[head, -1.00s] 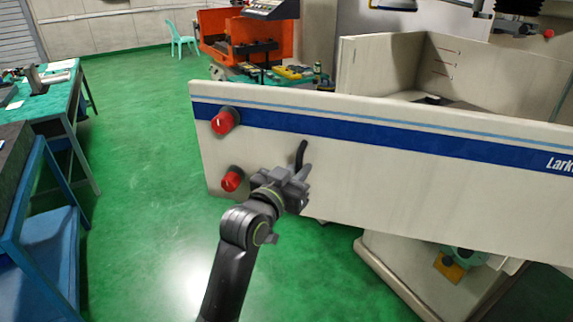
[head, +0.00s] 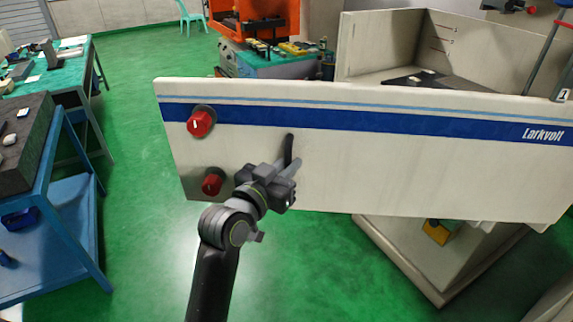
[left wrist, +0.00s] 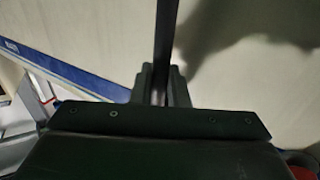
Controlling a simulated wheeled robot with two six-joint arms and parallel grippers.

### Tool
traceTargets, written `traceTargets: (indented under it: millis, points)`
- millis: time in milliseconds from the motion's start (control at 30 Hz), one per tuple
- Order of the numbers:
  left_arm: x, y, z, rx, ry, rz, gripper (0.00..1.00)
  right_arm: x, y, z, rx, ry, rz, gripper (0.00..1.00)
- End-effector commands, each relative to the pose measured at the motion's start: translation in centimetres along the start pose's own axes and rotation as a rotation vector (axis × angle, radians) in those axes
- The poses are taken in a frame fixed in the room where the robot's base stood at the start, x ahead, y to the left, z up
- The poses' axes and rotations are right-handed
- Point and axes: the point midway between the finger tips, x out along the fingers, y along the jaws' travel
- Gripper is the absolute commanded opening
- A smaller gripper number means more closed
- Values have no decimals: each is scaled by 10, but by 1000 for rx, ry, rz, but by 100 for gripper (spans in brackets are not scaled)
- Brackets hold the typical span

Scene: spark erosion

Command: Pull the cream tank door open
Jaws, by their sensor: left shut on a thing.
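The cream tank door (head: 400,165) with a blue stripe spans the middle of the head view. It stands swung out at an angle from the cream tank (head: 395,55), with a gap at its left end. A dark upright handle (head: 289,150) is on the door. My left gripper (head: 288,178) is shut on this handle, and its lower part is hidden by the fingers. In the left wrist view the handle (left wrist: 165,45) runs up from between the fingers (left wrist: 158,85). My right gripper is not in view.
Two red knobs, upper (head: 201,122) and lower (head: 212,184), sit on the door left of the handle. A blue workbench (head: 60,215) stands at the left. Green floor (head: 135,130) is free between the bench and door.

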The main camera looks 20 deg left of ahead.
Motion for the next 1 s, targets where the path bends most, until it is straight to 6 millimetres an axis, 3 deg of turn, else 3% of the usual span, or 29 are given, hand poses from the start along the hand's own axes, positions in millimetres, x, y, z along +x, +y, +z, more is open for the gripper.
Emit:
traceTargets:
  millis: [167, 200, 333, 733, 1000]
  points:
    - [0, 0, 1, -3, -2, 1, 0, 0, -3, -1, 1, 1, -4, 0]
    - [0, 0, 1, -3, -2, 1, 17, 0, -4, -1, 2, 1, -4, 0]
    - [0, 0, 1, -3, -2, 1, 32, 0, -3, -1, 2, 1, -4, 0]
    - [-8, 0, 2, -1, 0, -1, 32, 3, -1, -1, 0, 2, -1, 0]
    - [-52, 0, 3, 0, 0, -1, 32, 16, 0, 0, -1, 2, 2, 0]
